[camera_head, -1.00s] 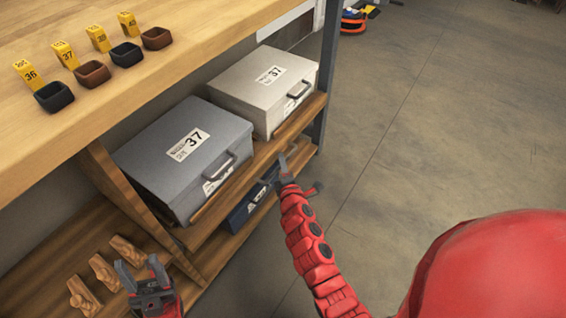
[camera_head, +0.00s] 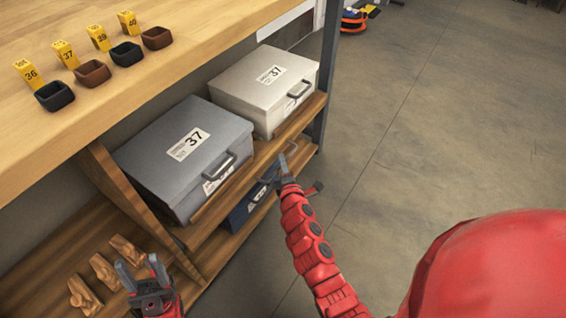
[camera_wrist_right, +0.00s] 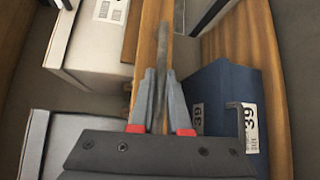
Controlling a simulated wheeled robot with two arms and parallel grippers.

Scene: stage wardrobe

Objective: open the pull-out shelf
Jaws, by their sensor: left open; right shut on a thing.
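The pull-out shelf (camera_head: 215,207) is a wooden board under the counter. It bears a grey box (camera_head: 165,150) and a light grey box (camera_head: 245,85), both labelled 37. My left gripper (camera_head: 139,268) is open and empty at lower left, near the lower shelf. The shelf's rear is hidden under the counter.
A blue box labelled 39 (camera_wrist_right: 222,90) stands below the pull-out shelf. Carved wooden pieces (camera_head: 105,270) are on the lower left shelf beside a slanted wooden divider (camera_head: 125,195). The counter (camera_head: 130,85) overhangs on the left.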

